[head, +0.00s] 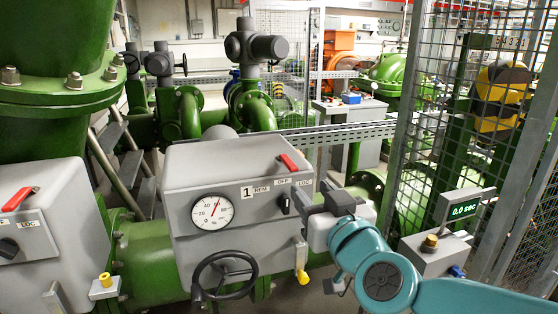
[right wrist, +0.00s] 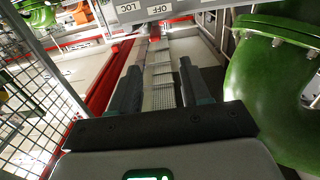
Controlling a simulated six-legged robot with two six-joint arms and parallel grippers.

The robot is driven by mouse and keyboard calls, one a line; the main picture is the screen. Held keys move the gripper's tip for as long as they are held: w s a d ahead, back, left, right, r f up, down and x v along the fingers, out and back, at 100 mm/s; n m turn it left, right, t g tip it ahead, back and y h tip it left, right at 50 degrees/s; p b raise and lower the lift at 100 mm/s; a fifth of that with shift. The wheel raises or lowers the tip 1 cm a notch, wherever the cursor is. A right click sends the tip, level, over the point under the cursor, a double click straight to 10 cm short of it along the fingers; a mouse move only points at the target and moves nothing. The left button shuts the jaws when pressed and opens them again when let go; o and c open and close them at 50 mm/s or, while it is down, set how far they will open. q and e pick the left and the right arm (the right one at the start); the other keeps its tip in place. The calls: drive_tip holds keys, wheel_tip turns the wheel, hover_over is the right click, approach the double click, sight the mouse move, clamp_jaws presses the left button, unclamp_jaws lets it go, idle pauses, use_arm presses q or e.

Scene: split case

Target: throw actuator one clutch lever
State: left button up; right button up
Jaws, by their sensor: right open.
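Actuator one is the grey box (head: 185,165) marked "1", with a round gauge, a red lever (head: 289,162) on top and a black selector knob (head: 284,203). A black handwheel (head: 225,275) sits low on its front. A lever with a yellow end (head: 302,276), which looks like the clutch lever, hangs at its lower right. My right gripper (head: 318,198) is open at the box's right side, above the yellow-ended lever. In the right wrist view its fingers (right wrist: 157,72) are apart, with no lever seen between them. My left gripper is not in view.
Another grey actuator (head: 60,225) with a yellow-knobbed part (head: 105,281) stands at left. A grey box with a green "0.0 sec" display (head: 464,210) is at right. A mesh fence (head: 440,120) rises behind my right arm. Green pipework (head: 150,255) runs below.

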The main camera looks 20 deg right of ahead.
sight(287, 158)
drive_tip(key=w, duration=0.8)
drive_tip(key=w+p, duration=0.1)
drive_tip(key=w, duration=0.7)
drive_tip(key=shift+d+f, duration=0.15)
clamp_jaws()
